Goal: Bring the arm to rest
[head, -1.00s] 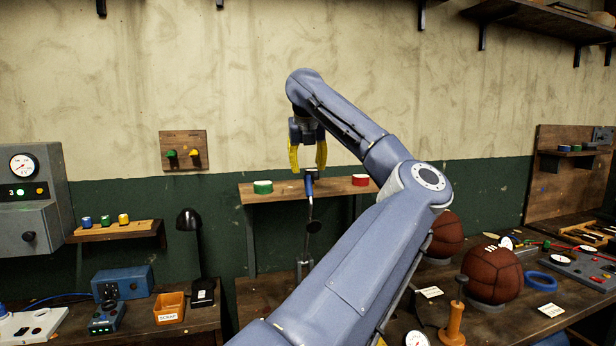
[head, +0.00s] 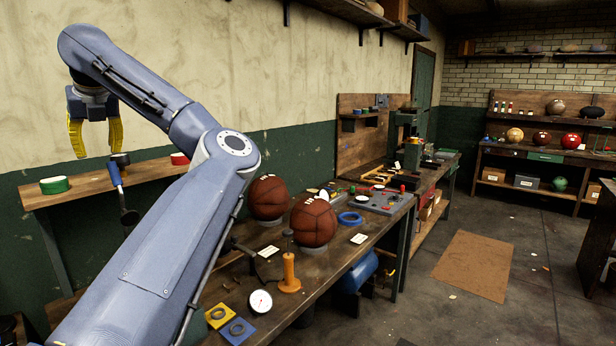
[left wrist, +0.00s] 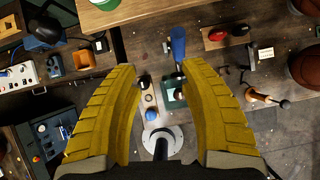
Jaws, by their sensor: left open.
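My left arm comes in from the lower left of the head view, bends at a high elbow and reaches toward the wall. Its gripper (head: 95,140) hangs fingers-down above the wall shelf, with its yellow fingers apart and nothing held between them. In the left wrist view the two fingers (left wrist: 160,105) are also spread wide. A blue-handled tool (head: 115,176) shows just below and right of the gripper in the head view. Its blue handle (left wrist: 178,44) shows beyond the fingers in the left wrist view. My right gripper is not in view.
The wall shelf (head: 150,177) carries a green roll (head: 54,185) and a red one (head: 179,159). Two brown leather balls (head: 313,221) (head: 268,197) sit on the workbench (head: 330,268), near an orange-handled tool (head: 290,272). Open floor with a brown mat (head: 473,264) lies to the right.

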